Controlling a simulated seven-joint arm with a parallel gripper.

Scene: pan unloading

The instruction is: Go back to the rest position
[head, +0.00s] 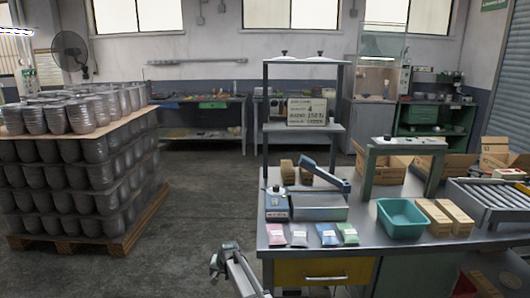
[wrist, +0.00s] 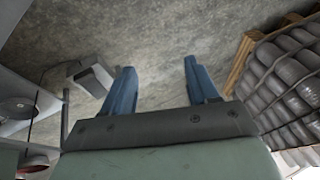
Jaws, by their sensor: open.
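My gripper (wrist: 157,78) shows in the wrist view with its two blue fingers apart and nothing between them. Bare concrete floor lies behind the fingers. In the head view a grey part of my arm (head: 240,272) rises from the bottom edge, just left of the workbench (head: 390,222). I cannot make out the fingers there. The gripper touches nothing in the wrist view.
Stacked grey pots (head: 75,170) stand on a wooden pallet (head: 95,240) at left. The bench holds a teal bin (head: 402,218), several coloured packets, a sealing machine (head: 305,205) and cartons. Open floor (head: 215,190) lies between pallet and bench.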

